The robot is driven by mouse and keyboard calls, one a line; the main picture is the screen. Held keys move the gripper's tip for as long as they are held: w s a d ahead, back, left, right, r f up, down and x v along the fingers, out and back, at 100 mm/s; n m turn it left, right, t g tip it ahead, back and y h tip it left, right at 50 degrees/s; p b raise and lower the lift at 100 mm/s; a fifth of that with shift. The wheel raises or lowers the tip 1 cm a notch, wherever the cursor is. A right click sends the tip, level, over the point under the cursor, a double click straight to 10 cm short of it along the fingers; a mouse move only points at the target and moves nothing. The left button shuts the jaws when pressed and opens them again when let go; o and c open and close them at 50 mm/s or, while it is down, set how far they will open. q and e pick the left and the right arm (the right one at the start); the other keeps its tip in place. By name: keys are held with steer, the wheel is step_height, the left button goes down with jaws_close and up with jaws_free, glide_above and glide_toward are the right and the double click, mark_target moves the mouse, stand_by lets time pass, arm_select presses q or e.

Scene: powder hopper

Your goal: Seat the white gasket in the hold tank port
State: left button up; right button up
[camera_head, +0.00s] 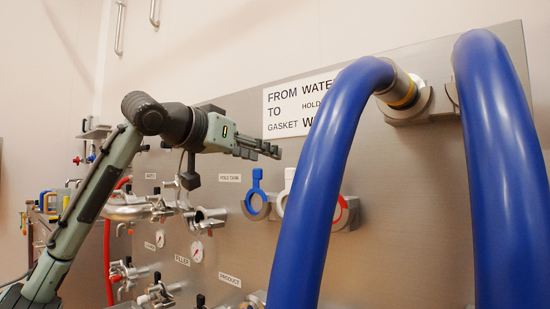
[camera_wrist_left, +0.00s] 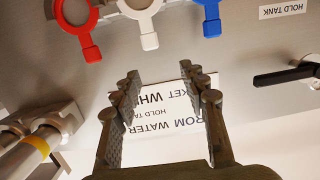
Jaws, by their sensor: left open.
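The white gasket (camera_wrist_left: 140,8) hangs on the panel between the red and blue ones in the left wrist view, its tab towards my gripper. In the head view the white gasket (camera_head: 289,180) shows mainly its tab; the blue hose hides part of it. My left gripper (camera_head: 270,150) is open and empty, above and left of the gaskets, apart from them. Its spread fingers (camera_wrist_left: 160,72) also show in the wrist view. A steel port (camera_head: 207,220) sits below left of the HOLD TANK label (camera_head: 229,178). My right gripper is not in view.
The blue gasket (camera_head: 257,200) and red gasket (camera_head: 343,212) flank the white one. A thick blue hose (camera_head: 335,150) arches in front of the panel. A sign (camera_head: 290,108) is behind the gripper. Clamps and gauges (camera_head: 196,250) crowd the lower left.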

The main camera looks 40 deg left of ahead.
mark_target(288, 173)
arm_select(q)
steer(key=shift+m+g+h, duration=0.3)
steer(key=shift+g, duration=0.1)
steer(key=w+f, duration=0.1)
steer(key=w, duration=0.1)
steer(key=w+d+f, duration=0.1)
steer(key=w, duration=0.1)
steer(key=w+f+p, duration=0.1)
steer(key=w, duration=0.1)
steer(key=shift+d+f, duration=0.15)
steer(key=shift+p+x, duration=0.45)
steer(key=shift+x, duration=0.5)
steer(key=shift+w+f, duration=0.35)
steer(key=shift+w, duration=0.35)
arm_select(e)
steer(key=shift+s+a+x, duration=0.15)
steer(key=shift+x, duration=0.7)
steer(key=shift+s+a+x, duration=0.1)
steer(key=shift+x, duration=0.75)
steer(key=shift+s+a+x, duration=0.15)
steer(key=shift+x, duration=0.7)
arm_select(q)
steer(key=shift+c, duration=0.2)
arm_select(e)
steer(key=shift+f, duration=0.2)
arm_select(q)
steer(key=c, duration=0.9)
